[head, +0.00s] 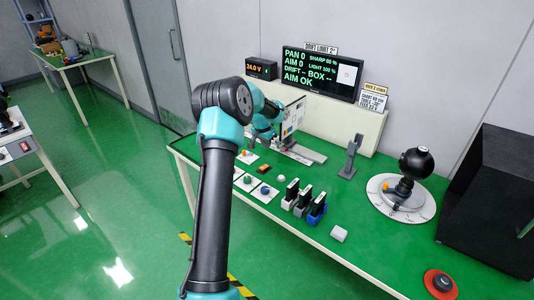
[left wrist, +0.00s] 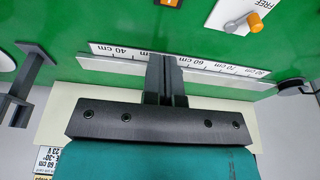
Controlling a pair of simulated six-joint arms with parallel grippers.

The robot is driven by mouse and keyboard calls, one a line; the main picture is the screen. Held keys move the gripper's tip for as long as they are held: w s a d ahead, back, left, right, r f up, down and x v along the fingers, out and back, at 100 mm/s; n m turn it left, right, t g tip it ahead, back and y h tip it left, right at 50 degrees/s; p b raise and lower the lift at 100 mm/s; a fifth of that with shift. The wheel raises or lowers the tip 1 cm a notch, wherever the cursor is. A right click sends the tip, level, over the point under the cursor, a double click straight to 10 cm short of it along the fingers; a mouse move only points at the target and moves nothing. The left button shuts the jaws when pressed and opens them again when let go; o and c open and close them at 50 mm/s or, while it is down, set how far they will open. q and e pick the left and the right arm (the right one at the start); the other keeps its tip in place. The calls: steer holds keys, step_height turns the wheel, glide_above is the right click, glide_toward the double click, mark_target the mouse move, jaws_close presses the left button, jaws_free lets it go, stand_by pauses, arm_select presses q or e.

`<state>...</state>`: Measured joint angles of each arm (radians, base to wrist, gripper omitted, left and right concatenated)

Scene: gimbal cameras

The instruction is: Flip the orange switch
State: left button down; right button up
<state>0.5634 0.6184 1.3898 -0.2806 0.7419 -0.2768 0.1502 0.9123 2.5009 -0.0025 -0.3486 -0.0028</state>
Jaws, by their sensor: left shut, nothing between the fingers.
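A small orange switch (head: 263,169) with a dark end lies on the green table top, just in front of the ruler rail. An orange block at the top edge of the left wrist view (left wrist: 168,3), cut off by the frame, seems to be the same switch. My left gripper (left wrist: 166,62) is shut and empty, with its fingers over the scale rail, apart from the orange block. In the head view my left arm hides much of this gripper (head: 284,141). My right gripper is in neither view.
An orange-knobbed lever on a white plate marked FREE (left wrist: 256,20) stands near the switch. Round knobs on white cards (head: 264,190), several dark upright holders (head: 305,200), a grey stand (head: 351,157) and a black ball on a dial (head: 416,164) occupy the table.

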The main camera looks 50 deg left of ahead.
arm_select(q)
steer(key=shift+v, duration=1.75)
steer(key=shift+w, duration=0.1)
